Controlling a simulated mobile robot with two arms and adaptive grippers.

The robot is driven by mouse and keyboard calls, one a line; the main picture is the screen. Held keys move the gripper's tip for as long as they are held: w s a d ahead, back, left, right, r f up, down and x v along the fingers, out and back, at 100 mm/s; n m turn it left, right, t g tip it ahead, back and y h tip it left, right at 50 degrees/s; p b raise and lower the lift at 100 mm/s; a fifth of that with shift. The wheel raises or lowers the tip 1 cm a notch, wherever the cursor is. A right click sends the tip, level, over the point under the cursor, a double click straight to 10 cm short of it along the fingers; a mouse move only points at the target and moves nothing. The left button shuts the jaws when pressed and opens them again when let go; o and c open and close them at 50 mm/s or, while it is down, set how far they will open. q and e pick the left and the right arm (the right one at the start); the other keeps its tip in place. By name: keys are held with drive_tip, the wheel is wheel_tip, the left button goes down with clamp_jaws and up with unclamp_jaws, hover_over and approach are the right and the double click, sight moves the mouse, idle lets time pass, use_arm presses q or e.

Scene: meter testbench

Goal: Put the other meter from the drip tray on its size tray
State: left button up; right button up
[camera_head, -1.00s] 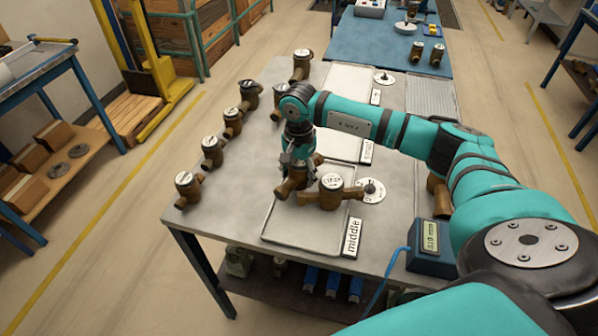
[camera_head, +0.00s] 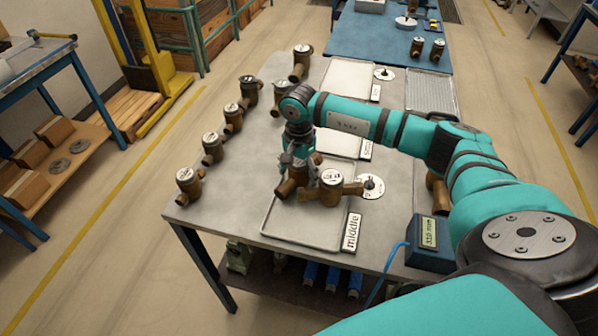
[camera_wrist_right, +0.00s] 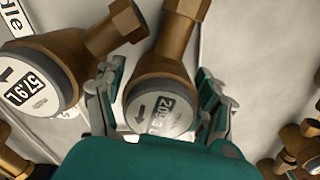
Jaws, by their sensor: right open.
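My right gripper (camera_head: 298,170) is low over the tray labelled "middle" (camera_head: 290,235). Its fingers are open on either side of a brown meter (camera_head: 287,188) with a round white dial. In the right wrist view this meter (camera_wrist_right: 160,105) lies between the spread fingers (camera_wrist_right: 160,82), with small gaps apparent. The ribbed grey tray (camera_head: 432,92), perhaps the drip tray, looks empty. My left gripper is not in view.
Several brown meters (camera_head: 212,148) stand in a row along the table's left edge. The tray behind (camera_head: 338,145) is partly hidden by my arm. A farther tray (camera_head: 348,80) is bare. A display box (camera_head: 430,245) stands at the front right. White discs (camera_head: 371,187) lie beside the trays.

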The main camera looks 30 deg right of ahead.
wheel_tip(320, 180, up, 11)
drive_tip(key=b, duration=0.3)
drive_tip(key=shift+f, duration=0.1)
drive_tip(key=shift+r, duration=0.5)
